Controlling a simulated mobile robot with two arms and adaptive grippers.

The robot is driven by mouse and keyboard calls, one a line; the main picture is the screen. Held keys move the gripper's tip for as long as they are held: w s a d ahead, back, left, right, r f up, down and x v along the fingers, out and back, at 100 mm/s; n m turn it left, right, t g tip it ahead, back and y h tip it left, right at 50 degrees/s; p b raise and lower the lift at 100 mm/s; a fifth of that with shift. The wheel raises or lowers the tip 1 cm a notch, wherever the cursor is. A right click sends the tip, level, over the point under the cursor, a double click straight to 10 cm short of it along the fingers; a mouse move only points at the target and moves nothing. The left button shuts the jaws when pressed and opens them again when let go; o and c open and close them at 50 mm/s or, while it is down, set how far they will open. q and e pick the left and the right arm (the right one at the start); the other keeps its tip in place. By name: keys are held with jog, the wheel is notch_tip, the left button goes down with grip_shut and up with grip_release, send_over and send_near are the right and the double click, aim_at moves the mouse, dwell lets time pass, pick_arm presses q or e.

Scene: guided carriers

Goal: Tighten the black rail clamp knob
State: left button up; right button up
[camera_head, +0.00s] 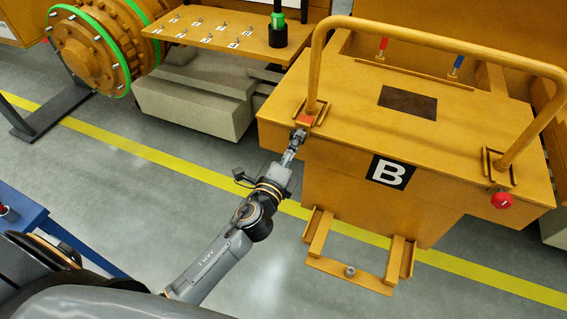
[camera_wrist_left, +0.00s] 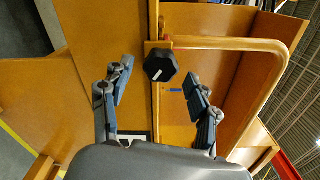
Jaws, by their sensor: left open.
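The black rail clamp knob (camera_wrist_left: 161,65) is a dark faceted knob with a small white mark, beside the foot of the orange rail (camera_wrist_left: 240,44). In the wrist view it lies between the two spread fingers of my left gripper (camera_wrist_left: 158,76), with a gap on both sides. In the head view my left gripper (camera_head: 296,140) reaches the left rail foot at the front edge of the orange carrier (camera_head: 340,130) marked B. There the gripper covers the knob. My right gripper is not in view.
A red knob (camera_head: 502,201) sits at the carrier's right rail foot. Red (camera_head: 382,46) and blue (camera_head: 457,64) handled pins stand on the carrier top. A low bracket (camera_head: 350,272) juts out at the front. A blue table (camera_head: 45,225) is at the left. Grey floor between is free.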

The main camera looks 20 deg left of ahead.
pick_arm(q)
jog(key=s, duration=0.8)
jog(key=shift+s+a, duration=0.15)
jog(key=shift+s, duration=0.15)
jog(key=s+a+f+n+g, duration=0.1)
jog(key=s+f+n+g, duration=0.25)
jog(key=f, duration=0.85)
jog(key=s+f+n+g, duration=0.3)
jog(key=s+f, duration=0.1)
jog(key=f, duration=0.8)
jog(key=s+a+f+n+g, duration=0.1)
jog(key=s+f+n+g, duration=0.25)
jog(key=f, duration=0.85)
jog(key=s+a+f+n+g, duration=0.1)
jog(key=s+f+n+g, duration=0.1)
jog(key=s+f, duration=0.3)
jog(key=s+a+f+n+g, duration=0.1)
jog(key=s+f+n, duration=0.3)
jog(key=s, duration=0.9)
jog(key=s+a+f+n+g, duration=0.2)
jog(key=s+f+n+g, duration=0.1)
jog(key=s+f, duration=0.5)
jog(key=shift+s+g+y, duration=0.3)
jog(key=shift+s+g, duration=0.2)
jog(key=shift+s, duration=0.45)
jog(key=shift+a, duration=0.1)
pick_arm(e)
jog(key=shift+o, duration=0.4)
